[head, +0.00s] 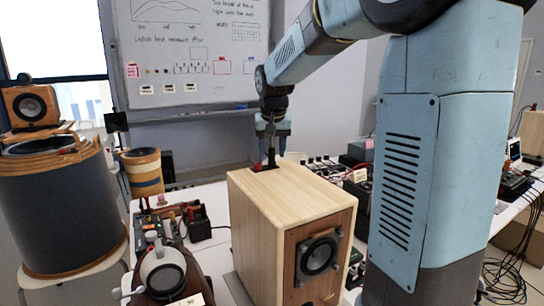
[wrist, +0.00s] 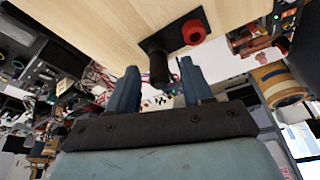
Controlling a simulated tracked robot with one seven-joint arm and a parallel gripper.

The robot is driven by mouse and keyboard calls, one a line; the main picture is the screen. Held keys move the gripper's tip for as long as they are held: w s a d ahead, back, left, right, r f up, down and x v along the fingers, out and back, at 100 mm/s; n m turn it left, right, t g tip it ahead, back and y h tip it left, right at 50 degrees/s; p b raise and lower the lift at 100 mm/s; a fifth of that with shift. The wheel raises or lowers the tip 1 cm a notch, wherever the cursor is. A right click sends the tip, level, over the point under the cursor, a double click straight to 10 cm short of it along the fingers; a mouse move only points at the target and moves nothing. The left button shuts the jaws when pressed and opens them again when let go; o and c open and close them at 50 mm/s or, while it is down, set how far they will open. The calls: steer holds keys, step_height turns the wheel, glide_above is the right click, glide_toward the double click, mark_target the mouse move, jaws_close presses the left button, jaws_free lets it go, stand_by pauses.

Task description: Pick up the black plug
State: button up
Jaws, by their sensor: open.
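The black plug (wrist: 159,66) stands out from a dark terminal plate (wrist: 178,38) on the wooden speaker's surface, beside a red terminal (wrist: 194,32). In the head view the black plug (head: 271,156) is small and partly hidden by my gripper (head: 272,136), which points down over the back of the speaker's top. My gripper (wrist: 160,70) is open in the wrist view, with one blue finger on each side of the plug. A gap shows between each finger and the plug. The wooden speaker (head: 262,210) stands upright on the table, its driver facing front right.
A red-and-black device (head: 196,222) and a dark round-fronted object (head: 163,270) stand left of the speaker. A large dark drum-shaped speaker (head: 62,205) is further left. Electronics and a whiteboard (head: 190,50) are behind. My arm fills the right side.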

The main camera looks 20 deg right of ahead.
steer(key=shift+w+f, duration=0.1)
steer(key=shift+f, duration=0.2)
jaws_close()
